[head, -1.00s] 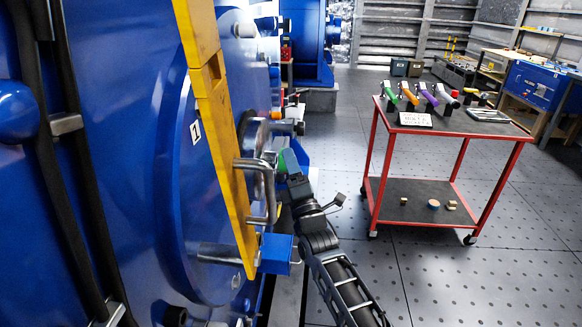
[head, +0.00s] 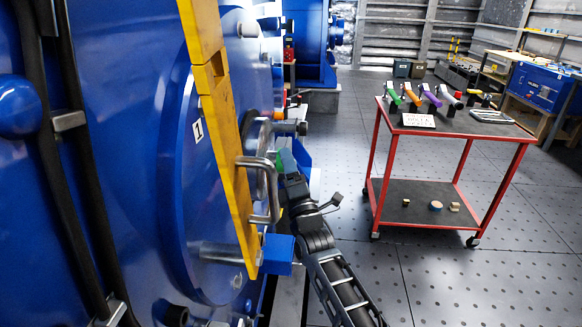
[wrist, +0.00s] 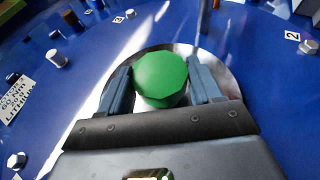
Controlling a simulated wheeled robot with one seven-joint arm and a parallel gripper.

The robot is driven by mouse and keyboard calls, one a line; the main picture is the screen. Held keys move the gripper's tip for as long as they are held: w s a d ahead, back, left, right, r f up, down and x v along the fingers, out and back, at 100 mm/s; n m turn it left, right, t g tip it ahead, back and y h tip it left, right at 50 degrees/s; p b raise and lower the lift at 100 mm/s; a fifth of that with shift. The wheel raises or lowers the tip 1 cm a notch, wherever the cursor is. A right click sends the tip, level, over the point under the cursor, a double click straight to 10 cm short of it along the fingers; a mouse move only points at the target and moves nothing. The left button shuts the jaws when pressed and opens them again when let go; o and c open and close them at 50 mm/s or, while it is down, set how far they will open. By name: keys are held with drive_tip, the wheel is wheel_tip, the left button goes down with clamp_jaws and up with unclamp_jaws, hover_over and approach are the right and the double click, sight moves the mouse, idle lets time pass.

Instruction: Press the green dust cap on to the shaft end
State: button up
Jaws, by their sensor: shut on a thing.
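The green dust cap (wrist: 160,78) sits between the two blue-grey fingers of my gripper (wrist: 159,92) in the wrist view. The fingers touch it on both sides. Behind the cap is a round silver plate (wrist: 222,72) on the blue motor face (wrist: 255,60). The cap hides the shaft end, so I cannot tell whether the two touch. In the head view my gripper (head: 287,165) is close to the motor's face, just right of the metal handle on the yellow bar. Only a sliver of green shows there.
The yellow bar (head: 222,140) and its metal handle (head: 262,185) stand just left of my gripper. A blue block (head: 277,254) sits below it. Bolt heads (wrist: 57,59) ring the plate. A red trolley (head: 470,132) with coloured tools stands right, with open floor around it.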

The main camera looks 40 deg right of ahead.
drive_tip(key=shift+w+a, duration=0.6)
drive_tip(key=shift+w, duration=0.2)
drive_tip(key=o, duration=1.1)
drive_tip(key=shift+v, duration=3.9)
